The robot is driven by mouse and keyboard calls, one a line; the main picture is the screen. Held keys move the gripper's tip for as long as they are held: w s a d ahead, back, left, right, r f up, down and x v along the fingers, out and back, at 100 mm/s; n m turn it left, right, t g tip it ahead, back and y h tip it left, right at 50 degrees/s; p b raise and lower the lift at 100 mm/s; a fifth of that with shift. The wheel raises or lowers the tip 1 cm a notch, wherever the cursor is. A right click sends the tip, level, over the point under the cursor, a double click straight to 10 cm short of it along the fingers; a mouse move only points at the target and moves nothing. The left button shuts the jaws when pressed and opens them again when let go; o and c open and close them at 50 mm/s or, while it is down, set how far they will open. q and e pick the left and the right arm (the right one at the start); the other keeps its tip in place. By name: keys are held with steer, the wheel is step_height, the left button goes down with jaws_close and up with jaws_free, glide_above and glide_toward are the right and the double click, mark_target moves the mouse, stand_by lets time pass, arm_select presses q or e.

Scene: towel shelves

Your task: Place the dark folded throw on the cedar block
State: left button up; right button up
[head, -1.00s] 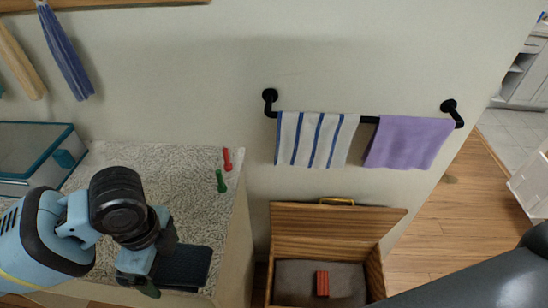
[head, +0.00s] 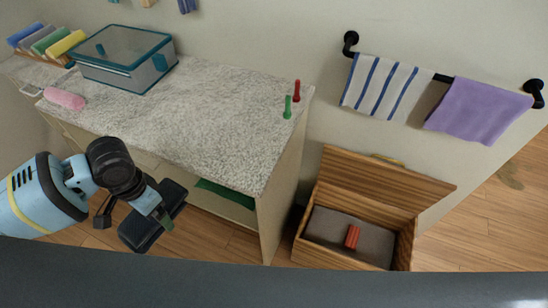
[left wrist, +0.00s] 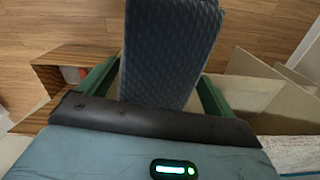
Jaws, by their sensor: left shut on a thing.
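My left gripper (head: 160,212) is shut on the dark folded throw (head: 138,233), held in the air in front of the counter. In the left wrist view the throw (left wrist: 170,50) is dark blue-grey and textured, between the two green fingers, and reaches away from the gripper. The cedar block (head: 352,237) looks like a small reddish block with stripes. It lies on the grey bottom of an open wooden chest (head: 328,254), to the right of the gripper and well apart from the throw. My right gripper is out of view.
The chest's lid (head: 385,185) stands open against the wall. A speckled counter (head: 200,110) holds a glass box (head: 122,62), a pink roll (head: 64,98), and small red (head: 296,90) and green (head: 288,107) items. A striped towel (head: 380,86) and purple towel (head: 478,110) hang above the chest.

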arm_select(q)
steer(key=n, duration=0.1)
steer(key=s+d+f+n, duration=0.1)
steer(key=d+f+n, duration=0.1)
steer(key=shift+s+d+f+n, duration=0.1)
steer(key=shift+s+f+n, duration=0.15)
steer(key=shift+n, duration=0.15)
steer(key=d+n, duration=0.1)
steer(key=d, duration=0.6)
steer(key=shift+r+n+p, duration=0.15)
steer(key=shift+n+p, duration=0.2)
steer(key=shift+n, duration=0.05)
steer(key=shift+s, duration=0.1)
